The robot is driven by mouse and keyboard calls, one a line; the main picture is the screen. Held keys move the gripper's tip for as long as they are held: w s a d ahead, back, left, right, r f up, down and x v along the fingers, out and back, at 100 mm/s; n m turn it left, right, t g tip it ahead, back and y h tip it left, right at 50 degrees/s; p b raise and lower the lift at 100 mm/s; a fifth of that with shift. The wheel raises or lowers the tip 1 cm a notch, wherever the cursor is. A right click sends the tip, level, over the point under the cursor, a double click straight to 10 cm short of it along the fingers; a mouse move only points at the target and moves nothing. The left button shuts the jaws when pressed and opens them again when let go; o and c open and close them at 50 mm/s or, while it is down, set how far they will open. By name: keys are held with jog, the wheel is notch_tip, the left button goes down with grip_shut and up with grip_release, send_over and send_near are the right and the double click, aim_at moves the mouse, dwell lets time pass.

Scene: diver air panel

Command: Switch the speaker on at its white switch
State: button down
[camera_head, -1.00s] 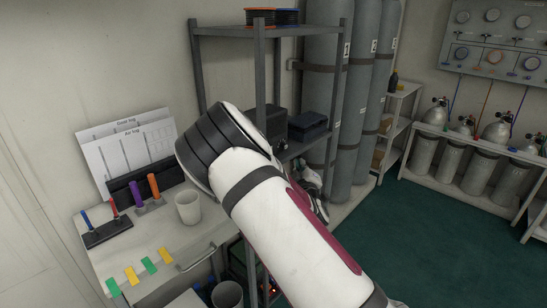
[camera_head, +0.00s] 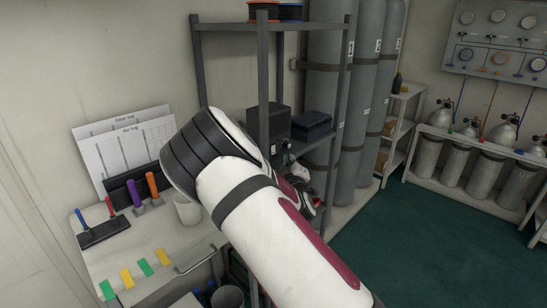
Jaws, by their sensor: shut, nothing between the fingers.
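The speaker looks to be the dark box (camera_head: 266,119) on the middle shelf of the grey rack, partly behind a rack post and my arm. A small pale spot shows low at its right side; I cannot tell whether it is the white switch. My white arm crosses the middle of the head view and hides much of the space below the box. My gripper (camera_head: 312,203) shows only in part beyond the arm, below and to the right of the box. It is shut and empty, apart from the box as far as I can see. Its fingertips are not clear.
A dark blue case (camera_head: 311,125) sits right of the box. Tall grey cylinders (camera_head: 352,110) stand behind the rack. The desk (camera_head: 165,235) at left holds a white cup (camera_head: 187,210), coloured handles and tags. Green floor (camera_head: 400,240) is open at right.

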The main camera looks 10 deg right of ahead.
aim_at(281, 158)
jog(key=shift+w+a+f+b, duration=0.1)
jog(key=shift+w+a+b, duration=0.25)
jog(key=shift+w+a, duration=0.25)
jog(key=shift+w+a+f+b, duration=0.1)
jog(key=shift+w+a+b, duration=0.3)
jog(key=shift+w, duration=0.35)
jog(key=shift+w, duration=0.1)
dwell(0.5)
jog(key=shift+w+a, duration=0.25)
jog(key=shift+w+a+b, duration=0.2)
jog(key=shift+w+b, duration=0.05)
jog(key=shift+b, duration=0.1)
dwell(0.5)
jog(key=shift+s+f, duration=0.1)
jog(key=shift+s+d+p, duration=0.4)
jog(key=shift+s+d, duration=0.05)
jog(key=shift+s, duration=0.1)
dwell(0.4)
jog(key=shift+s+d+r+p, duration=0.2)
jog(key=shift+s+d+p, duration=0.55)
jog(key=shift+s, duration=0.25)
jog(key=shift+s+d+r+p, duration=0.2)
jog(key=shift+s+d+p, duration=0.55)
jog(key=shift+s, duration=0.25)
